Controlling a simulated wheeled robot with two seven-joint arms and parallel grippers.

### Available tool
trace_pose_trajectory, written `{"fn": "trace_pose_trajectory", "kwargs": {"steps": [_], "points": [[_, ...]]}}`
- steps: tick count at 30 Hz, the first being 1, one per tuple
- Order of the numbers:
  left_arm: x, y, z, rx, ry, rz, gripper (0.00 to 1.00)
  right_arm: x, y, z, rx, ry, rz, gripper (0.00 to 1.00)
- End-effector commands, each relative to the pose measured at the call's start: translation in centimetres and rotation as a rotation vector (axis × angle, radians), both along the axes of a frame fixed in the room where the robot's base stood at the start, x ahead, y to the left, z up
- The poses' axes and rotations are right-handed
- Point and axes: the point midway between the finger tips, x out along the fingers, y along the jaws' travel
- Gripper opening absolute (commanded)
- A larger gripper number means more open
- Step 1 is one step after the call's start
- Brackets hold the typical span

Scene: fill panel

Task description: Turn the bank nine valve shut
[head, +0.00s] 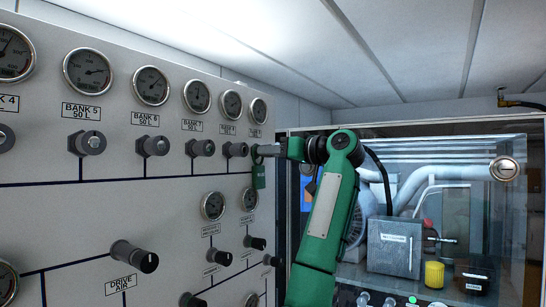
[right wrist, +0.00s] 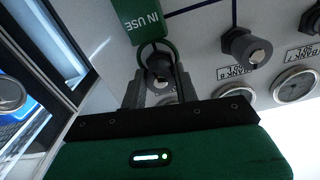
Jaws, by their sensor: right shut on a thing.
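The bank nine valve (right wrist: 158,66) is a dark round knob at the right end of the upper valve row. In the right wrist view it lies between the fingers of my right gripper (right wrist: 160,88), which is shut on it. A green tag marked IN USE (right wrist: 151,24) hangs at this valve by a loop; it also shows in the head view (head: 259,177). In the head view my right gripper (head: 262,150) reaches in from the right and hides most of the knob. My left gripper is out of view.
The bank eight knob (head: 236,149) stands close to the left of my gripper, with gauges (head: 231,104) above the row. More knobs and small gauges (head: 213,206) sit below. A glass-fronted cabinet (head: 507,215) with pipes stands at the right.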

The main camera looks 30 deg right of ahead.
Motion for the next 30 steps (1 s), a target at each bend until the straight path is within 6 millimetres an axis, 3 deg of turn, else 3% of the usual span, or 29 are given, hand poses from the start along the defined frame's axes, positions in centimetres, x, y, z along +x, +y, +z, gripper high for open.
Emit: {"fn": "trace_pose_trajectory", "kwargs": {"steps": [9,30], "points": [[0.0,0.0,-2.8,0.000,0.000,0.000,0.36,-0.1,0.0,-0.2,0.260,0.103,0.000,0.07],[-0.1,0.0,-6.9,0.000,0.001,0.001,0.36,-0.1,0.1,0.0,0.876,0.357,0.001,0.07]]}}
